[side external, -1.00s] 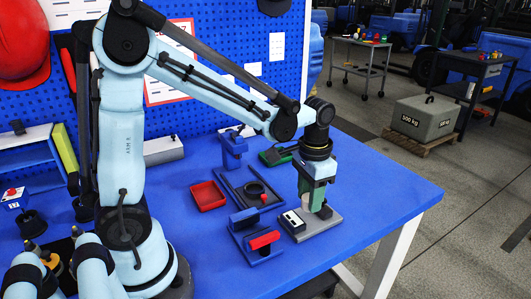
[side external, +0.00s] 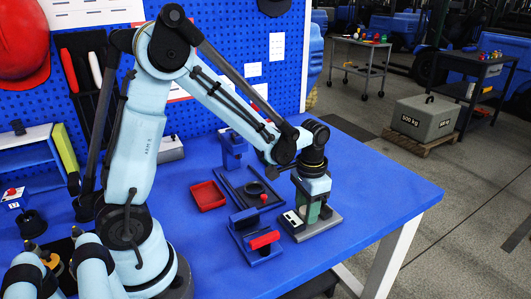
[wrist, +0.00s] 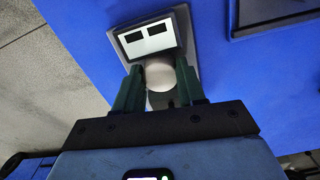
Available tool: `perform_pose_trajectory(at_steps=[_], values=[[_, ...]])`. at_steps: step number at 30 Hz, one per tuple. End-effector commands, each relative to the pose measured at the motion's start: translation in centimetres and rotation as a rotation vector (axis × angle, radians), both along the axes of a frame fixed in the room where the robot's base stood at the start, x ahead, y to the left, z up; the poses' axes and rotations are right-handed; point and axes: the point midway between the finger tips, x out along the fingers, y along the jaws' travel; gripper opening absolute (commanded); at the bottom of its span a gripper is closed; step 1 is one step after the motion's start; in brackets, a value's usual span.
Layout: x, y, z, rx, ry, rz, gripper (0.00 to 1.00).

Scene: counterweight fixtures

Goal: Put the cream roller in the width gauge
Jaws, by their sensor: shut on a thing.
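The cream roller (wrist: 160,82) shows in the wrist view between the two green fingers of my gripper (wrist: 158,95). My gripper is shut on it. In the side view my gripper (side external: 312,214) points down, low over the grey plate of what looks like the width gauge (side external: 322,226). The gauge has a dark block with a white face and two dark windows (wrist: 149,38), just beyond the roller in the wrist view. The fingers mostly hide the roller in the side view. I cannot tell whether its lower end touches the plate.
A blue fixture with a red part (side external: 264,240) stands close to the left of the gauge. Behind it are a dark tray with a black ring (side external: 253,188), a red tray (side external: 207,196) and a blue stand (side external: 232,150). The blue table (side external: 385,190) is clear on the right.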

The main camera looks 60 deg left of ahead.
Motion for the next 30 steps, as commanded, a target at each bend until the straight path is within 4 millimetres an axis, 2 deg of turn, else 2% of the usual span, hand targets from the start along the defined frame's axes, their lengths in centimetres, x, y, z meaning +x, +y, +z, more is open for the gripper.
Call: perform_pose_trajectory(at_steps=[1,6,14,19,30], values=[[0.0,0.0,-0.1,0.0,0.0,0.0,0.41],[0.0,0.0,-0.1,0.0,0.0,0.0,0.65],[0.0,0.0,0.0,0.0,0.0,0.0,0.65],[0.0,0.0,0.9,0.0,0.0,0.0,0.65],[-0.1,0.0,6.5,0.0,0.0,0.0,0.65]])
